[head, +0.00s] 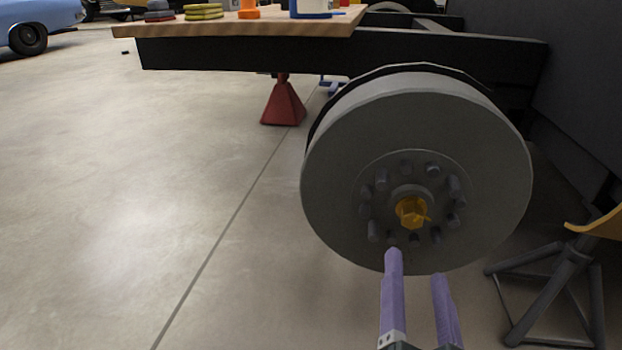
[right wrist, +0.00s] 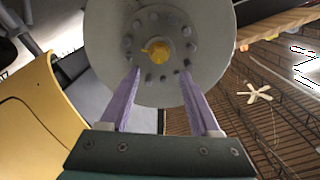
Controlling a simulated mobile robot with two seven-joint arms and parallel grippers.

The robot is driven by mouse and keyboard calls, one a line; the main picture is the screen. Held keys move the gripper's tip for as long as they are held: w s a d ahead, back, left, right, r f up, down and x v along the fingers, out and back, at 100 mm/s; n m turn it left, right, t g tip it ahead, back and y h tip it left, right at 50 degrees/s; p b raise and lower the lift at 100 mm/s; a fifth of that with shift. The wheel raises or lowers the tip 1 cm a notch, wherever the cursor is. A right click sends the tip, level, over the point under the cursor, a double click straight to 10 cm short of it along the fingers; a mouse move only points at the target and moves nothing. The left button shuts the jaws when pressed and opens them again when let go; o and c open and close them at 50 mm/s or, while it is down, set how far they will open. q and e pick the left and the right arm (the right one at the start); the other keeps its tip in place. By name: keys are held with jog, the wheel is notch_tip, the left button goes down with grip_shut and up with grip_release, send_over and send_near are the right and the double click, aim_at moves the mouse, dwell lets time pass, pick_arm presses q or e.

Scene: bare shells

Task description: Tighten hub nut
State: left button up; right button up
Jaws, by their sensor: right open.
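The hub nut (head: 411,211) is a yellow-orange nut at the centre of a grey wheel hub disc (head: 340,170), with several dark studs in a ring around it. It also shows in the right wrist view (right wrist: 157,50), where the disc (right wrist: 110,30) is ahead of the fingers. My right gripper (head: 417,263) has two purple fingers and is open and empty, below the nut and apart from it. In the right wrist view the fingertips (right wrist: 159,71) are spread to either side below the nut. My left gripper is not in view.
A wooden board (head: 240,28) with several small items lies on a dark frame beam (head: 240,55) behind the hub. A red jack stand (head: 284,102) stands on the floor. A dark stand (head: 550,280) with a yellow top is at the lower right.

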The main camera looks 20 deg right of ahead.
aim_at(414, 221)
jog(key=b+x, duration=0.2)
jog(key=x, duration=0.5)
jog(key=shift+w+d, duration=0.2)
jog(key=shift+d, duration=0.05)
jog(key=shift+w+d+r+b, duration=0.1)
jog(key=shift+w+d+b, duration=0.25)
jog(key=shift+w+b, duration=0.1)
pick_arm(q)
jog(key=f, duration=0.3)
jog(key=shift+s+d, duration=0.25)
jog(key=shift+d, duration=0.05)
pick_arm(e)
jog(key=c, duration=0.3)
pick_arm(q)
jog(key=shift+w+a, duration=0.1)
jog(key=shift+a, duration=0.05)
pick_arm(e)
grip_shut()
